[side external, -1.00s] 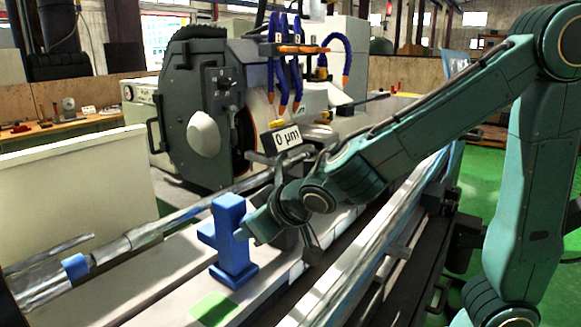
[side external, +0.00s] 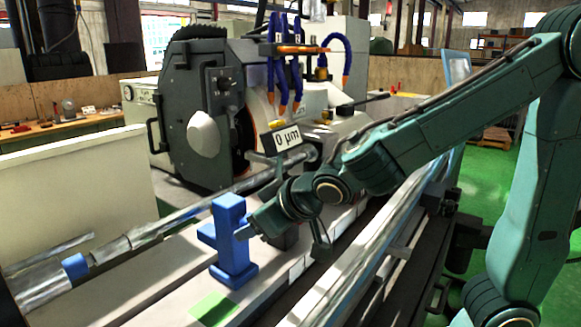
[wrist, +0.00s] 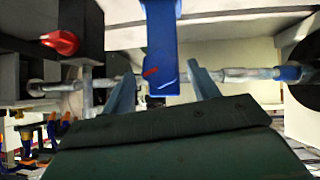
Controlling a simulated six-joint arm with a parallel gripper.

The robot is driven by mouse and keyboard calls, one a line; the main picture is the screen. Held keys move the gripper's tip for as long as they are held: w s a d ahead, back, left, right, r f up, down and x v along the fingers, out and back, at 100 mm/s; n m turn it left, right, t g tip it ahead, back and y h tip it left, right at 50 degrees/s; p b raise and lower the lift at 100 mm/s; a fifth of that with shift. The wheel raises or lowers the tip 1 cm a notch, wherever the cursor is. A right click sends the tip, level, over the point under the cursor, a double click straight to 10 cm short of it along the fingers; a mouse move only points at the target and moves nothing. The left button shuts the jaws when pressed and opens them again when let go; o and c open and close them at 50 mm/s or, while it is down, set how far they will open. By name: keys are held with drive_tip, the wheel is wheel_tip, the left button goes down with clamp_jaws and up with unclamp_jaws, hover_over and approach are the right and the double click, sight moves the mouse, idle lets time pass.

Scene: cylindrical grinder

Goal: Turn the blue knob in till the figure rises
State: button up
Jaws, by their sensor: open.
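The blue cross-shaped piece (side external: 231,243) stands upright on a blue foot on the machine bed; I take it as the blue knob. In the wrist view its blue upright (wrist: 161,45) shows between my two fingers, with a small red mark near its lower end. My gripper (side external: 246,231) is at the right side of the blue piece, its fingers (wrist: 160,70) open with gaps on both sides of the blue upright. Whether a finger touches it is unclear. The figure on the sign (side external: 288,138) reads 0 µm.
A long metal shaft (side external: 165,224) runs close behind the blue piece. The grinding wheel housing (side external: 205,110) with blue coolant hoses stands behind. A green patch (side external: 212,309) lies on the bed in front. A red knob (wrist: 62,42) shows in the wrist view.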

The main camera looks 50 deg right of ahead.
drive_tip(key=v, duration=0.5)
idle(0.4)
drive_tip(key=shift+d, duration=0.15)
drive_tip(key=s+d+g, duration=0.2)
drive_tip(key=s+d, duration=0.2)
drive_tip(key=s, duration=0.4)
drive_tip(key=s+d+g+y, duration=0.1)
drive_tip(key=s+d+g, duration=0.1)
drive_tip(key=s+d, duration=0.3)
drive_tip(key=s, duration=0.4)
drive_tip(key=shift+f+m+g, duration=0.3)
drive_tip(key=shift+f+m, duration=0.1)
drive_tip(key=shift+w, duration=0.1)
idle(1.5)
